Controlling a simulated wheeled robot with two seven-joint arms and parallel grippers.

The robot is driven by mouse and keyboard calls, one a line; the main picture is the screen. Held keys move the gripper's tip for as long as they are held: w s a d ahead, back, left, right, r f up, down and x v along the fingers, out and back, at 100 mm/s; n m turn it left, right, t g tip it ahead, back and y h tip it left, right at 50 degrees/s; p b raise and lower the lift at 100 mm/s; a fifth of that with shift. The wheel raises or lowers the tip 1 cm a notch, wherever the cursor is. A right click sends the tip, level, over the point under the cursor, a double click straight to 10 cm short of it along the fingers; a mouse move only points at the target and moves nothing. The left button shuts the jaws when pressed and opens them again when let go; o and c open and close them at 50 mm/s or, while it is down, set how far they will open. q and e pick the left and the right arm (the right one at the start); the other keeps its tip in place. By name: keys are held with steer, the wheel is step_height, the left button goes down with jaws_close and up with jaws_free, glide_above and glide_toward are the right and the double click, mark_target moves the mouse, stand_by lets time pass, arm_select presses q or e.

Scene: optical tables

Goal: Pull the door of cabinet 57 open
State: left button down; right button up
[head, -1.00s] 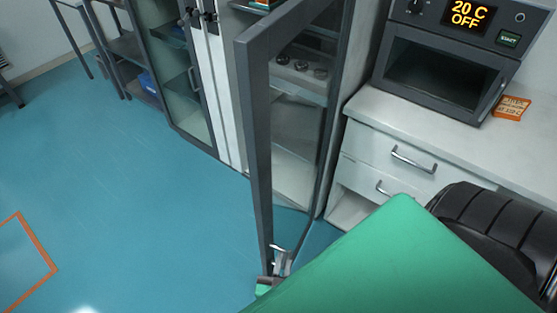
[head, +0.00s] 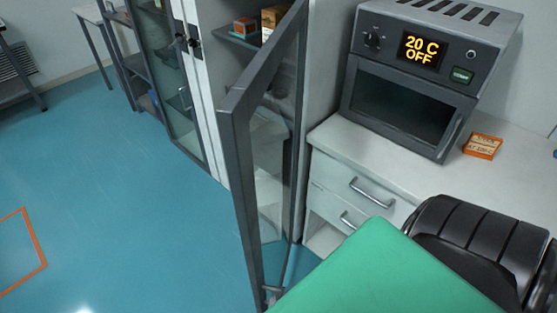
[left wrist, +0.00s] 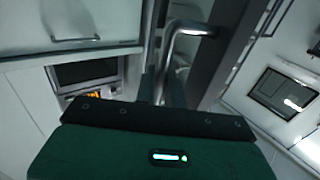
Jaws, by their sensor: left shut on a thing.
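The grey-framed glass door (head: 240,185) of a tall cabinet (head: 226,60) stands swung well out into the room in the head view. Its number cannot be read. The door's metal handle (head: 272,291) is low in that view, mostly hidden by my green arm cover. In the left wrist view the handle (left wrist: 184,40) is a bent bar leading down to my left gripper (left wrist: 163,92). The gripper is shut on this handle; its fingertips are largely hidden. My right gripper is not in view.
Right of the cabinet are a white drawer unit (head: 335,190) and a grey oven (head: 415,85) reading "20 C OFF". An orange box (head: 483,145) lies beside the oven. Shelves inside the open cabinet hold small boxes (head: 245,26). Blue floor (head: 110,190) is clear to the left.

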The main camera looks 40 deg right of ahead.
arm_select(q)
steer(key=shift+w+r, duration=0.1)
steer(key=shift+r, duration=0.05)
steer(key=c, duration=1.8)
jaws_free()
